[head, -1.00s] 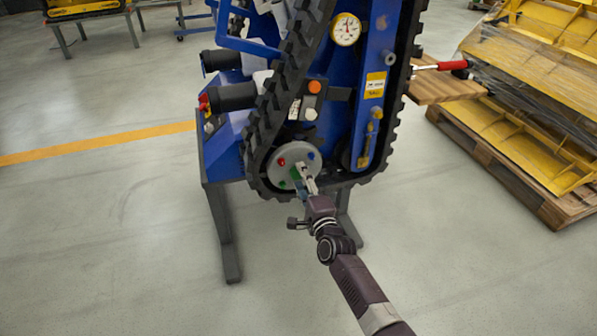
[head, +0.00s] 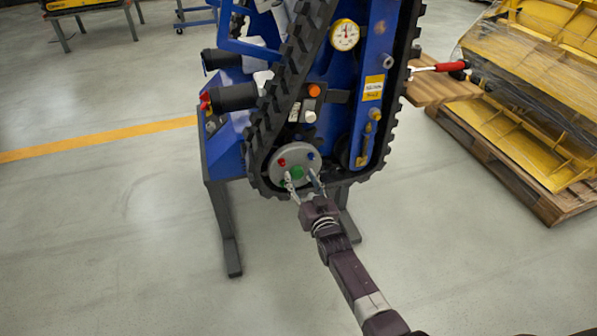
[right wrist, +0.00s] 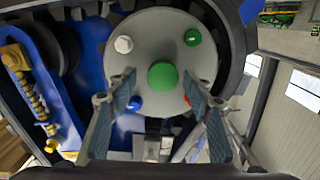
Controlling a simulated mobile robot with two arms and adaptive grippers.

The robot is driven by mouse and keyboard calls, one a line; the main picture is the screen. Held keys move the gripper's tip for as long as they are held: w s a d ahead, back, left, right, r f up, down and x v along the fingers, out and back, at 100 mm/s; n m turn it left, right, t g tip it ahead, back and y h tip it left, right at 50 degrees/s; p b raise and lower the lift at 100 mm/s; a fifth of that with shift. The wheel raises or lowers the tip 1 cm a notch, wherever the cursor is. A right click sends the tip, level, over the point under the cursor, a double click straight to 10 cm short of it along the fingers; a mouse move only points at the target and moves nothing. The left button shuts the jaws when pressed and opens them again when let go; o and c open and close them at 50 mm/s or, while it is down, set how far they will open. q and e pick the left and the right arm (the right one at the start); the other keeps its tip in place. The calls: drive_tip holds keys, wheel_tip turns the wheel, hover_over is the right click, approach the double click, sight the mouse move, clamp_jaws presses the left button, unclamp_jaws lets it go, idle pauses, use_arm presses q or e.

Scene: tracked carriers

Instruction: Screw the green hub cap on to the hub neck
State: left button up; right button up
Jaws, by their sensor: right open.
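The large green hub cap (right wrist: 162,76) sits at the middle of the round grey hub disc (right wrist: 150,30) in the right wrist view. In the head view the cap (head: 297,173) shows low on the disc's face. It hides the hub neck, so I cannot tell how far it is screwed on. My right gripper (head: 299,179) is open in front of the disc. In the right wrist view its two fingers (right wrist: 159,88) stand left and right of the cap, with gaps on both sides. My left gripper is not in view.
Smaller white (right wrist: 123,44), green (right wrist: 192,37), blue (right wrist: 134,103) and red knobs surround the cap; a finger partly hides the red one. A black toothed track (head: 262,130) runs around the disc. A pallet (head: 540,205) with yellow parts stands at right. Floor in front is clear.

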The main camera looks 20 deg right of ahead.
drive_tip(key=shift+n, duration=0.9)
drive_tip(key=shift+a, duration=0.15)
drive_tip(key=c, duration=0.9)
drive_tip(key=m, duration=0.2)
drive_tip(key=shift+m, duration=0.3)
drive_tip(key=m, duration=0.4)
drive_tip(key=shift+m, duration=0.9)
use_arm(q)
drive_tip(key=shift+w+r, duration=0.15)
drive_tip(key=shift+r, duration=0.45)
use_arm(e)
drive_tip(key=shift+m, duration=0.7)
